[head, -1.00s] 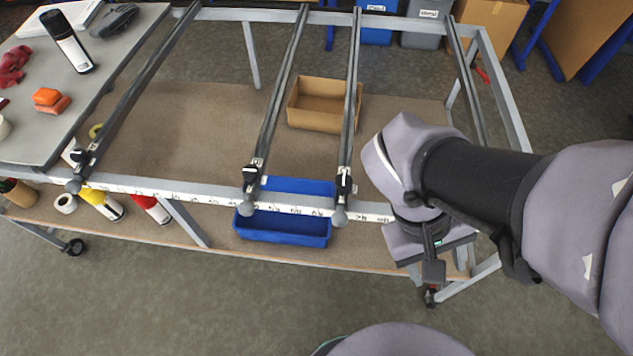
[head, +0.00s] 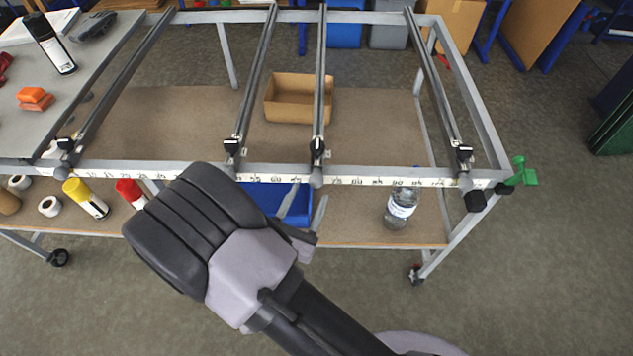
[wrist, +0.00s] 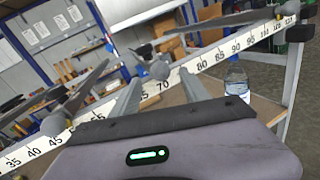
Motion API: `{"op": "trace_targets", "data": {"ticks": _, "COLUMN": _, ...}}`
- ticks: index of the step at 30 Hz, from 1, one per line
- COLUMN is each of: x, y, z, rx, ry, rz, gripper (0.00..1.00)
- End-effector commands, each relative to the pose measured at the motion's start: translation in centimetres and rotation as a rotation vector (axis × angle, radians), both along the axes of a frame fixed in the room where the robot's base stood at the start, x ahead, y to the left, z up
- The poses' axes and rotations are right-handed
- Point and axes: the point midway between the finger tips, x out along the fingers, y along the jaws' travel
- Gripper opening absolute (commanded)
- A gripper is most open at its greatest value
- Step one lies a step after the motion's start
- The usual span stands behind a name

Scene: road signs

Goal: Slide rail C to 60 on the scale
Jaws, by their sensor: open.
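Several dark rails cross the metal frame, each with a black clamp and a round grey knob at the front. Their letters are not readable; the third rail from the left (head: 321,80) is likely rail C. Its knob (head: 316,180) shows in the wrist view (wrist: 160,70), just right of 70 on the white scale (wrist: 213,58).
The fourth rail (head: 437,85) stands at the right, near a green clamp (head: 520,172). A blue bin (head: 268,200), a bottle (head: 402,207) and a cardboard box (head: 299,98) are on the lower shelf. Spray cans (head: 86,198) stand at left.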

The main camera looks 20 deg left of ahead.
Motion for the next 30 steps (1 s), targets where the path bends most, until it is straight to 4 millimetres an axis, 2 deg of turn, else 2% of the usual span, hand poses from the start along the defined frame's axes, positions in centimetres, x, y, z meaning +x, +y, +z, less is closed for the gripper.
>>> {"op": "trace_targets", "data": {"ticks": 3, "x": 2.8, "y": -0.4, "z": -0.2, "rx": 0.002, "ry": 0.0, "rz": -0.005, "gripper": 0.54}}
{"op": "trace_targets", "data": {"ticks": 7, "x": 4.8, "y": -0.5, "z": -0.1, "rx": 0.001, "ry": 0.001, "rz": -0.003, "gripper": 0.54}}
{"op": "trace_targets", "data": {"ticks": 12, "x": 5.8, "y": -0.5, "z": 0.0, "rx": 0.0, "ry": 0.0, "rz": -0.001, "gripper": 0.54}}
{"op": "trace_targets", "data": {"ticks": 19, "x": 5.8, "y": -0.5, "z": 0.0, "rx": 0.0, "ry": 0.001, "rz": 0.0, "gripper": 0.54}}
{"op": "trace_targets", "data": {"ticks": 20, "x": 5.8, "y": -0.5, "z": 0.0, "rx": 0.0, "ry": 0.001, "rz": 0.0, "gripper": 0.52}}
{"op": "trace_targets", "data": {"ticks": 27, "x": 5.8, "y": -0.5, "z": 0.0, "rx": -0.001, "ry": 0.001, "rz": -0.001, "gripper": 0.04}}
{"op": "trace_targets", "data": {"ticks": 28, "x": 5.8, "y": -0.5, "z": 0.0, "rx": -0.001, "ry": 0.001, "rz": -0.001, "gripper": 0.0}}
{"op": "trace_targets", "data": {"ticks": 30, "x": 5.8, "y": -0.5, "z": 0.0, "rx": -0.001, "ry": 0.001, "rz": -0.001, "gripper": 0.0}}
